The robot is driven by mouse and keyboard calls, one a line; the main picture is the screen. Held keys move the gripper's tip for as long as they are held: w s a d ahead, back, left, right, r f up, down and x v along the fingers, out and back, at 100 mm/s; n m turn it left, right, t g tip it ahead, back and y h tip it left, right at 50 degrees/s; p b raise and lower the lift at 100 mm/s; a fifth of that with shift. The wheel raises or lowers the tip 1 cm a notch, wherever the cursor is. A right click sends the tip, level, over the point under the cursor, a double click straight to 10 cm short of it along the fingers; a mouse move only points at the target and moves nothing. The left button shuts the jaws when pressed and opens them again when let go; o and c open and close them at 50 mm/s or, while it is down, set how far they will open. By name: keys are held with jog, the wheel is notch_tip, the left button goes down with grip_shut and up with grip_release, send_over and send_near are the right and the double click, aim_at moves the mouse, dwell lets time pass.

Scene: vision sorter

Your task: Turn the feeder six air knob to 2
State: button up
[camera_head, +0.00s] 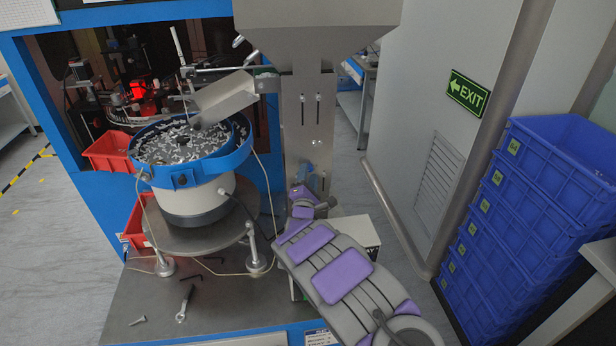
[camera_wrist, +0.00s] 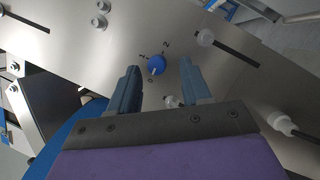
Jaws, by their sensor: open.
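The air knob (camera_wrist: 155,65) is a small round blue knob on a grey metal plate in the wrist view. Marks 0, 1 and 2 are printed around it: 0 below, 1 at the upper left, 2 at the upper right. A pale mark on the knob's lower part appears to point towards 0. My gripper (camera_wrist: 160,70) is open, with one blue-grey finger on each side of the knob and gaps to both. In the head view my arm reaches to the metal column (camera_head: 307,115), and the knob is not discernible there.
A bowl feeder (camera_head: 200,195) full of small metal parts stands left of the column, with a chute above it. Stacked blue crates (camera_head: 520,215) stand at the right. White fittings (camera_wrist: 205,38) and slots surround the knob.

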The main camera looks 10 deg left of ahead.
jog(key=shift+w+r, duration=0.15)
jog(key=shift+w, duration=0.1)
grip_shut()
dwell(0.4)
